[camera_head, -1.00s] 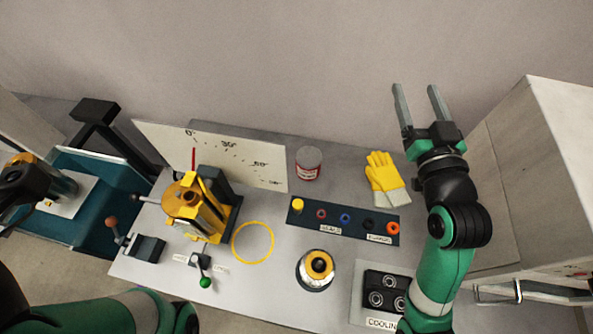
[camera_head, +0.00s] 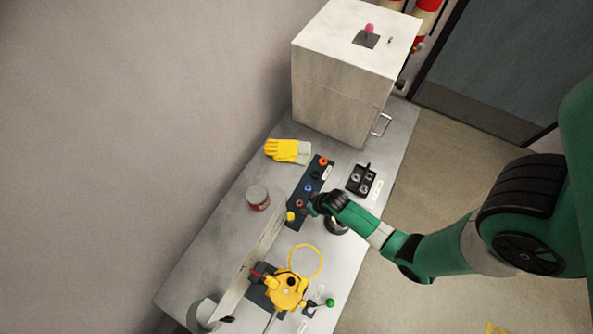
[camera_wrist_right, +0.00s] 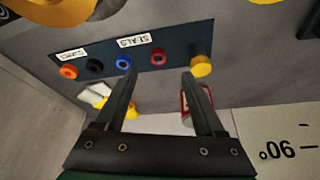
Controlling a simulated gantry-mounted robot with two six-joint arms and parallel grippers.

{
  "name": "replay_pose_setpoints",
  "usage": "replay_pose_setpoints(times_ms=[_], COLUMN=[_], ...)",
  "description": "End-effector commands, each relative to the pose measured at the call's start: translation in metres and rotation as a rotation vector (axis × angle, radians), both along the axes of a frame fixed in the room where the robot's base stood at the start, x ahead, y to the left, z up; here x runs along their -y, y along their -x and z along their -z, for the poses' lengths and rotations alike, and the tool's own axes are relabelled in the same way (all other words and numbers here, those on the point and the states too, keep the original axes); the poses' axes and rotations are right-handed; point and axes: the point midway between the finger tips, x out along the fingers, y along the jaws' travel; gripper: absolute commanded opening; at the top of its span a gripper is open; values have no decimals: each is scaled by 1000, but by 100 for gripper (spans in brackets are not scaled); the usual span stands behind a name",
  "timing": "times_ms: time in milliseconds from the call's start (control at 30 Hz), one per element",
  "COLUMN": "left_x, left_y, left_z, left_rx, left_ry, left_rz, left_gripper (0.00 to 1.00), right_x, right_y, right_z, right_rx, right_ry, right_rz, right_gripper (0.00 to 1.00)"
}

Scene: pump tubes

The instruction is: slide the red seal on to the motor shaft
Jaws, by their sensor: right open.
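The red seal (camera_wrist_right: 158,56) is a small ring on the dark seal strip (camera_wrist_right: 176,37). It also shows in the head view (camera_head: 299,203), close to my right gripper (camera_head: 313,208). In the right wrist view my right gripper (camera_wrist_right: 158,80) is open and empty, and the red seal appears between the lines of its two fingertips. I cannot tell its height above the strip. A round yellow and dark unit (camera_wrist_right: 108,8) is cut off at the top of the wrist view. I cannot make out the motor shaft. My left gripper is out of view.
Beside the red seal are a blue ring (camera_wrist_right: 123,62) and a yellow knob (camera_wrist_right: 200,66). A black ring (camera_wrist_right: 95,65) and an orange ring (camera_wrist_right: 69,71) lie farther along. A can (camera_head: 258,197), gloves (camera_head: 288,151) and a yellow pump (camera_head: 283,294) stand around the strip.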

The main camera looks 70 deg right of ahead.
Motion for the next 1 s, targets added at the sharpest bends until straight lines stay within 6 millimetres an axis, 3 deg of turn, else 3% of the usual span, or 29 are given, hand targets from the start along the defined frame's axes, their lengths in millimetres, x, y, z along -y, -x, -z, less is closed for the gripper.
replay_pose_setpoints(times_ms=[33, 200, 433, 733, 1000], left_x=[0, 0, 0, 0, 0], left_y=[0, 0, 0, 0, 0], left_z=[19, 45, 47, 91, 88], left_rx=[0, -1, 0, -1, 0], left_ry=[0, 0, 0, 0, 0], left_rz=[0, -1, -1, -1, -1], left_gripper=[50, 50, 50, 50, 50], right_x=[2, 8, 10, 24, 25], right_y=[-4, -15, -18, -36, -37], right_z=[19, 45, 47, 90, 89], right_rx=[2, 2, 3, 3, 2], right_ry=[1, 0, 1, 2, 0], right_rz=[0, 0, 0, -1, -1], right_gripper=[71, 71, 71, 71, 69])
